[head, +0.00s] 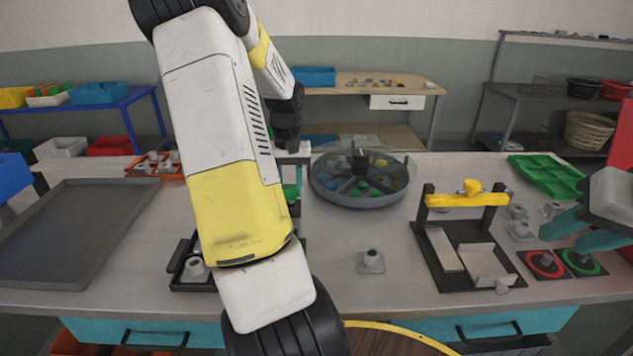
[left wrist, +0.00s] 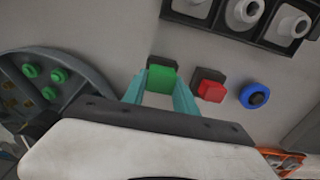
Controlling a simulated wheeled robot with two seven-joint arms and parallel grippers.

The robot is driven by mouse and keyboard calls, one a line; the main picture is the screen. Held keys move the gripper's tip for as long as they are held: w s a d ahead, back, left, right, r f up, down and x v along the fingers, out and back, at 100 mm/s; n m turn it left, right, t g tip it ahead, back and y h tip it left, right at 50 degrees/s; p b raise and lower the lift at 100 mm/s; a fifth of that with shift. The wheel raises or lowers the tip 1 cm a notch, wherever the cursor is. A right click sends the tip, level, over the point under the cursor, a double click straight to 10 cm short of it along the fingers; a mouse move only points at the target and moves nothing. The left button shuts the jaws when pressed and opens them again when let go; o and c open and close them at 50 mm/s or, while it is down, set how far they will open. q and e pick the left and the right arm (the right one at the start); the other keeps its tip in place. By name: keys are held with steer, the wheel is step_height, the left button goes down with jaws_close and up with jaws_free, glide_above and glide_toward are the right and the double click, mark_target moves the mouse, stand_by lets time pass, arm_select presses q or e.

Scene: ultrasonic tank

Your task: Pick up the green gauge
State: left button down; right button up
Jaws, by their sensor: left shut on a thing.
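The green gauge (left wrist: 161,78) shows in the left wrist view as a green block against a dark piece. My left gripper (left wrist: 161,88) is shut on it, one teal finger on each side. In the head view my left arm covers most of this spot, and whether the gauge touches the bench cannot be told. My right gripper (head: 582,234) is at the right edge of the head view, open and empty, above the bench near the red and green ringed pads.
A red block (left wrist: 210,90) and a blue round piece (left wrist: 254,95) sit close beside the gauge. A round divided tray (head: 322,193) stands nearby. A fixture with a yellow bar (head: 455,200) and a green tray (head: 545,175) are right. A grey tray (head: 60,240) lies left.

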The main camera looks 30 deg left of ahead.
arm_select(q)
steer(key=s+d, duration=0.3)
steer(key=s+d+r, duration=0.1)
steer(key=s+d, duration=0.1)
steer(key=s, duration=0.2)
steer(key=s+d, duration=0.3)
steer(key=s, duration=0.1)
steer(key=shift+s+d+r, duration=0.15)
steer(key=shift+s+d, duration=0.05)
steer(key=shift+d, duration=0.15)
